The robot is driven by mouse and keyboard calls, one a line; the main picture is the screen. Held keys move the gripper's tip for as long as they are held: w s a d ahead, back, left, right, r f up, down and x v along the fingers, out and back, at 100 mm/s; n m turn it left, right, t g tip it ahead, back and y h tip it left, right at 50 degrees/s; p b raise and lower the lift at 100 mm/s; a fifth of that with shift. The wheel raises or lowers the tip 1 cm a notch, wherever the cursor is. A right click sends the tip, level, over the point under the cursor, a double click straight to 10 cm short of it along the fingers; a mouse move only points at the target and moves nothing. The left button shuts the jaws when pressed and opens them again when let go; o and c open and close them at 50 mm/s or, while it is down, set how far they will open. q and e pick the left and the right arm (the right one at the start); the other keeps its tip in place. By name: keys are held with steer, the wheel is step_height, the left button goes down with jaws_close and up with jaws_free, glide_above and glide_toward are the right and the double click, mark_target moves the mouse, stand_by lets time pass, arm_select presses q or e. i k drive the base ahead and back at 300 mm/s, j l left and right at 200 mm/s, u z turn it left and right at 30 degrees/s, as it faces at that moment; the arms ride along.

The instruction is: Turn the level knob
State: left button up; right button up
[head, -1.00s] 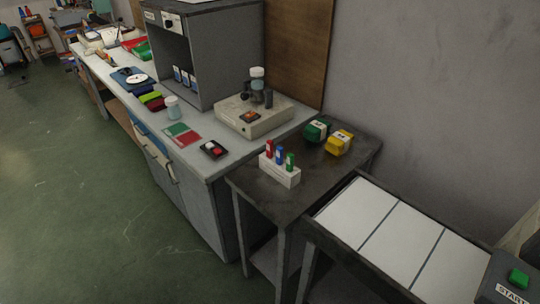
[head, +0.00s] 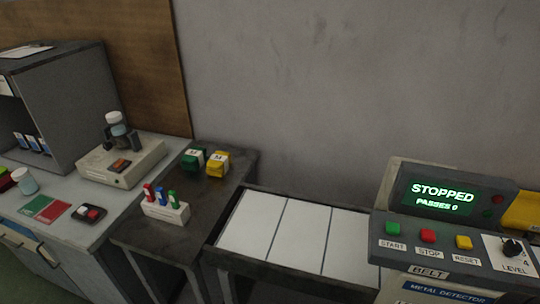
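The level knob (head: 512,247) is a small black knob on a white plate marked LEVEL, at the right end of a grey control panel (head: 400,240) at the far right of the head view. A digit 4 shows beside it; its exact setting is too small to tell. Left of it on the panel are a green START button (head: 393,228), a red STOP button (head: 428,236) and a yellow RESET button (head: 464,242). The screen (head: 438,198) above reads STOPPED, PASSES 0. Neither of my grippers is in view.
A belt with white panels (head: 300,236) runs left from the panel. A dark side table (head: 150,232) holds a rack of coloured markers (head: 166,208) and green (head: 193,160) and yellow (head: 217,164) blocks. A workbench with a cabinet (head: 65,110) stands at the left.

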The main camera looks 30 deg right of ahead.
mark_target(512, 248)
steer(key=z, duration=2.3)
